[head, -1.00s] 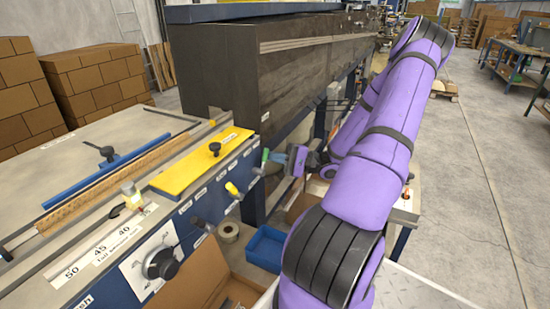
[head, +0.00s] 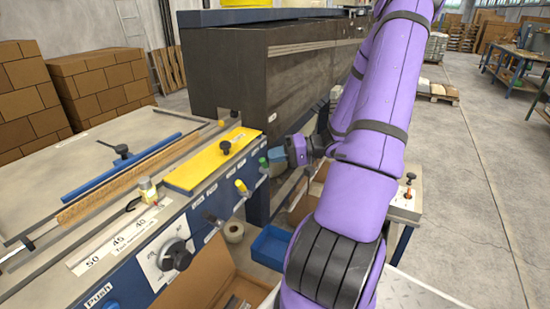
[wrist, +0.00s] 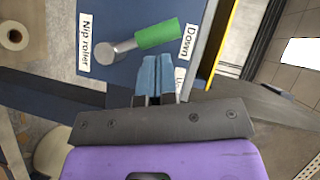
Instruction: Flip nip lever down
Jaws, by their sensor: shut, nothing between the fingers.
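The nip lever, a metal stub with a green handle (wrist: 157,34), is on the blue panel (wrist: 125,63) in the wrist view. Its handle points right, its tip beside the "Down" label (wrist: 189,40). The "Nip roller" label (wrist: 85,42) is at its left. My gripper (wrist: 157,60) is shut and empty, its blue fingertips just below the handle in that picture. They partly hide another label starting with "U" (wrist: 180,80). I cannot tell whether they touch the handle. In the head view the green handle (head: 263,161) shows small at the panel's far end, beside my gripper (head: 271,157).
Yellow-topped (head: 241,186) and grey levers stand nearer along the panel, with a black knob (head: 178,256). A yellow plate (head: 212,160) lies above. A blue bin (head: 271,247), tape roll (head: 233,232) and open cardboard box (head: 212,279) sit below. A dark machine housing (head: 226,75) rises behind.

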